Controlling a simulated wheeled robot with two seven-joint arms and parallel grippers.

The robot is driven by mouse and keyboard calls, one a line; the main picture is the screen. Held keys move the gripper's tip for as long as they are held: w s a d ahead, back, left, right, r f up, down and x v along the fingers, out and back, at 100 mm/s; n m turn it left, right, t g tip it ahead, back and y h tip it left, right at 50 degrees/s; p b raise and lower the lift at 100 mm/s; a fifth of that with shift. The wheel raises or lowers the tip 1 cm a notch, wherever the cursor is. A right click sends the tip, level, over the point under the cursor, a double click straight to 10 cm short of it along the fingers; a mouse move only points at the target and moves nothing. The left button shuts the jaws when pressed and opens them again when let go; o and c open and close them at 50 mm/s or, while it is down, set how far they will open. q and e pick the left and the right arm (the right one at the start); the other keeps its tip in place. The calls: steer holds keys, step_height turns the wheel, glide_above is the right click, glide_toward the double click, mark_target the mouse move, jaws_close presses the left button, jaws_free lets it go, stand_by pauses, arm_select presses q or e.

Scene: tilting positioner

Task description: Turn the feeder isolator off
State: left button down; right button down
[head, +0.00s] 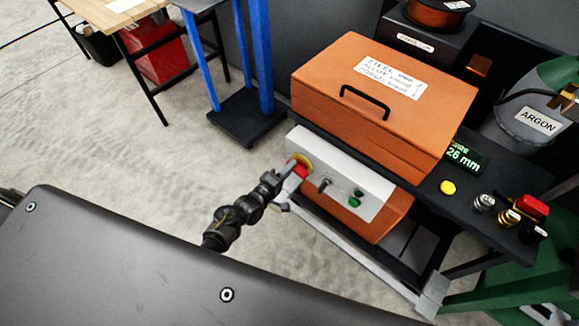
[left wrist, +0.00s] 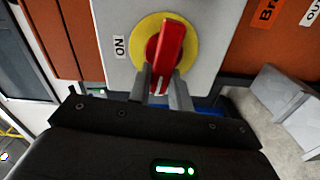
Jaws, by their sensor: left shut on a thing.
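The feeder isolator is a red rotary handle (left wrist: 170,45) on a yellow disc (left wrist: 189,40), fixed to a pale grey panel. An ON label (left wrist: 119,47) sits left of the disc in the left wrist view. The handle runs nearly up and down there, its top leaning slightly right. My left gripper (left wrist: 161,88) is shut on the lower end of the handle, one finger on each side. In the head view the yellow disc (head: 301,160) shows at the panel's left end, with my left gripper (head: 285,178) against the red handle. My right gripper is out of view.
The panel (head: 340,172) also carries a small toggle and green buttons (head: 354,202). An orange case (head: 330,75) lies on the dark bench above it. Open floor lies to the left.

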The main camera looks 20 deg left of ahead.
arm_select(q)
steer(key=shift+f+n, duration=0.15)
steer(key=shift+n, duration=0.65)
steer(key=c, duration=1.3)
jaws_free()
steer(key=v, duration=1.1)
steer(key=shift+f, duration=0.1)
